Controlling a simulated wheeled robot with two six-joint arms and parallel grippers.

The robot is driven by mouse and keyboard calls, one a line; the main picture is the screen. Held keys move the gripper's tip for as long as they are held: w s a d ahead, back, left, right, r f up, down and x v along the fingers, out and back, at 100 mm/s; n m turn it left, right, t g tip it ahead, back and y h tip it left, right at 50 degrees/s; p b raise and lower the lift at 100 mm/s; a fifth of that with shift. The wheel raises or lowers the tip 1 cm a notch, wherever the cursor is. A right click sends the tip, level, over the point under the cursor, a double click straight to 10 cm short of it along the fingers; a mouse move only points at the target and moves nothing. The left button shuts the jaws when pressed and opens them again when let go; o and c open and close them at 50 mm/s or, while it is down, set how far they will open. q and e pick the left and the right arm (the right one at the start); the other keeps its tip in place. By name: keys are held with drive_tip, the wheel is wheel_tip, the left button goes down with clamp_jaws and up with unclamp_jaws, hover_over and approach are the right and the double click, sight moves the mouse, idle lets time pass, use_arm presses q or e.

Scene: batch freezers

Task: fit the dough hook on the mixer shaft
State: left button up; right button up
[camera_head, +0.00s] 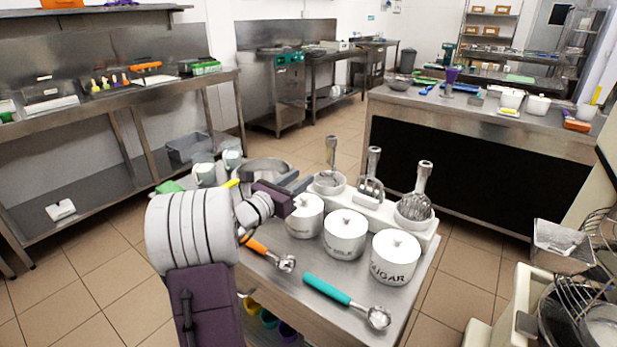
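A white holder (434,238) on the steel cart carries three metal mixer tools. The left tool (331,152) is probably the dough hook; its lower end is hidden in its cup. The middle one is a flat beater (373,172) and the right one a wire whisk (418,195). My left gripper (302,184) reaches in from the left, just left of the left tool and apart from it. Its two grey fingers look spread, with nothing between them. The mixer (513,305) seems to be the cream machine at the right edge, with wire guard and bowl; its shaft is not visible. My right gripper is out of view.
White lidded canisters (345,233) stand in front of the holder. An orange-handled scoop (262,250) and a teal-handled scoop (330,290) lie on the cart. Tiled floor separates the cart from the counter behind.

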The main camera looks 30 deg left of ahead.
use_arm(q)
drive_tip(key=p, duration=0.3)
approach(329, 157)
drive_tip(key=w, duration=0.4)
drive_tip(key=shift+w+d, duration=0.2)
drive_tip(key=shift+w, duration=0.2)
drive_tip(key=shift+w+d+f, duration=0.1)
drive_tip(key=shift+w, duration=1.3)
drive_tip(key=shift+w+d+f, duration=0.1)
drive_tip(key=shift+w, duration=1.3)
drive_tip(key=c, duration=0.7)
clamp_jaws()
drive_tip(key=shift+r, duration=0.2)
drive_tip(key=shift+r+p, duration=1.35)
drive_tip(key=shift+r, duration=1.05)
drive_tip(key=s+r, duration=0.4)
drive_tip(key=s, duration=0.1)
drive_tip(key=shift+a, duration=0.2)
